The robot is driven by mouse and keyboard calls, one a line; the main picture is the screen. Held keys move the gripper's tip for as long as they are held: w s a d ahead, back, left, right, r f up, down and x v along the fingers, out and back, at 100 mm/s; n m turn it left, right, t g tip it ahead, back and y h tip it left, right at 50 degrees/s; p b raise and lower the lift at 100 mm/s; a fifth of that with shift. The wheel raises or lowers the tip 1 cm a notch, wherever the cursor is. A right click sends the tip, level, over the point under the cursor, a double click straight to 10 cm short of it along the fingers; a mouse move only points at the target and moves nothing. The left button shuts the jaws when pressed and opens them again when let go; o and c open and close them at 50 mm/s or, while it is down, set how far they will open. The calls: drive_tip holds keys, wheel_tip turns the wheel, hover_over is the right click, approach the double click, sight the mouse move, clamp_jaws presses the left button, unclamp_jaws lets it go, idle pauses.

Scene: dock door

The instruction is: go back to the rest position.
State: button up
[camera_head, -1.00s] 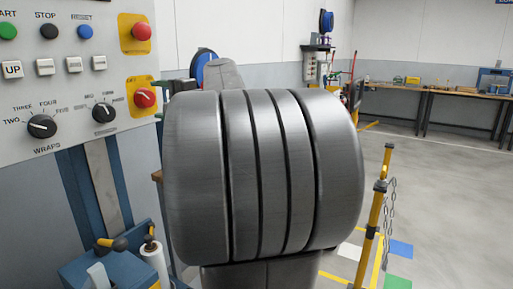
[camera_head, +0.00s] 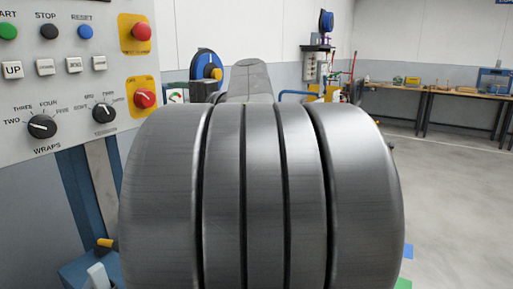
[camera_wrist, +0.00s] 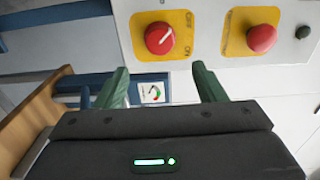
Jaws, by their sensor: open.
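My gripper (camera_wrist: 162,76) shows in the wrist view with its two green fingers spread apart and nothing held between them. Its fingertips lie just below the yellow plate of a red rotary switch (camera_wrist: 160,38) in the picture; I cannot tell the exact distance. A red button (camera_wrist: 262,38) on a second yellow plate is to the right of it. In the head view my large grey arm link fills the middle and hides my gripper. The red switch (camera_head: 145,98) and the red button (camera_head: 141,32) sit on the control panel (camera_head: 75,125) at the left.
Blue machine frame (camera_head: 75,185) stands below the panel. A brown wooden edge (camera_wrist: 30,125) is at the left of the wrist view. Behind my arm are a blue round part (camera_head: 207,62) and a wall station (camera_head: 318,65). Workbenches (camera_head: 430,92) line the back right; the floor there is open.

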sight(149, 99)
drive_tip(key=x, duration=0.9)
drive_tip(key=shift+w+a, duration=0.15)
drive_tip(key=shift+a, duration=0.2)
drive_tip(key=shift+w+r+p, duration=0.1)
drive_tip(key=shift+r+p, duration=0.1)
drive_tip(key=shift+p, duration=0.45)
drive_tip(key=shift+d+m+p, duration=0.1)
drive_tip(key=shift+m+p, duration=0.8)
drive_tip(key=shift+m, duration=0.1)
drive_tip(key=shift+m+p, duration=0.6)
drive_tip(key=shift+p, duration=0.2)
drive_tip(key=m+p, duration=0.5)
drive_tip(key=p, duration=0.1)
drive_tip(key=shift+p, duration=0.35)
drive_tip(key=m+p, duration=0.3)
drive_tip(key=p, duration=0.2)
drive_tip(key=shift+f+m, duration=0.1)
drive_tip(key=shift+m, duration=0.3)
drive_tip(key=m+p, duration=0.3)
drive_tip(key=p, duration=0.2)
drive_tip(key=shift+m, duration=0.3)
drive_tip(key=shift+m+p, duration=0.7)
drive_tip(key=shift+p, duration=0.25)
drive_tip(key=shift+f, duration=0.15)
